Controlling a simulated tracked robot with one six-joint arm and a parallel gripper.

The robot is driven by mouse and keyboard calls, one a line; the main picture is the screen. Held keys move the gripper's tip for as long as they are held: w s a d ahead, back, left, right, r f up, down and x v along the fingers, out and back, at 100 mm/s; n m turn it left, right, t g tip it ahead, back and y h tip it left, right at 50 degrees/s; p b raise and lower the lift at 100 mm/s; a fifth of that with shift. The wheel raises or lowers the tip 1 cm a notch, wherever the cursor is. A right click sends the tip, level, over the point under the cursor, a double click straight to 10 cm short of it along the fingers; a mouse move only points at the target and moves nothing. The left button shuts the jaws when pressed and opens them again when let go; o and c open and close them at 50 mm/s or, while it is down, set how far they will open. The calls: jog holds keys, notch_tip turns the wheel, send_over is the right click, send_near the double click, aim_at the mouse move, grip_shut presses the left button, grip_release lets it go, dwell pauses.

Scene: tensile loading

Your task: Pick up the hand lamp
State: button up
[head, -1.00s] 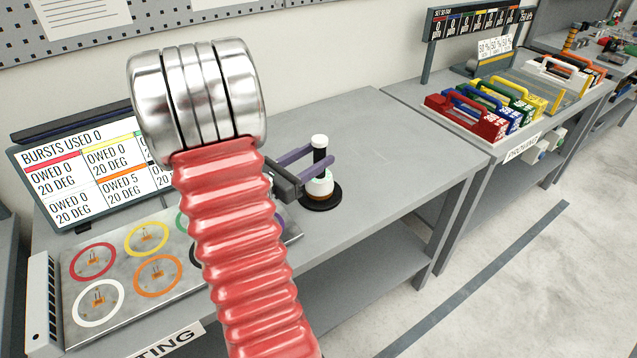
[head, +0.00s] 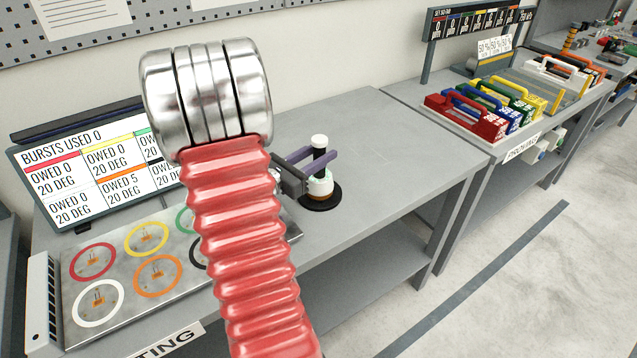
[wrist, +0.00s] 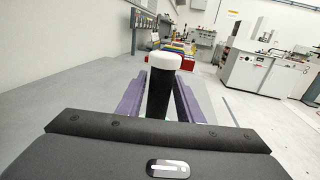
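My gripper (head: 324,154) has purple fingers, one on each side of the black handle. In the wrist view, the lamp (wrist: 160,95) stands between the fingers of my gripper (wrist: 162,76), its white cap above them. The fingers look open, spread around the handle. Whether either finger touches it is hard to tell. The lamp's lower part is mostly hidden in the wrist view.
My red ribbed arm covers the middle of the head view. A metal plate with coloured rings (head: 125,315) and a screen (head: 65,165) are at left. The bench (head: 385,135) is clear behind and right of the lamp. Coloured cases (head: 465,117) stand on the farther bench.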

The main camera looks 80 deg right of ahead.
grip_shut()
jog(key=shift+r, duration=0.1)
dwell(0.9)
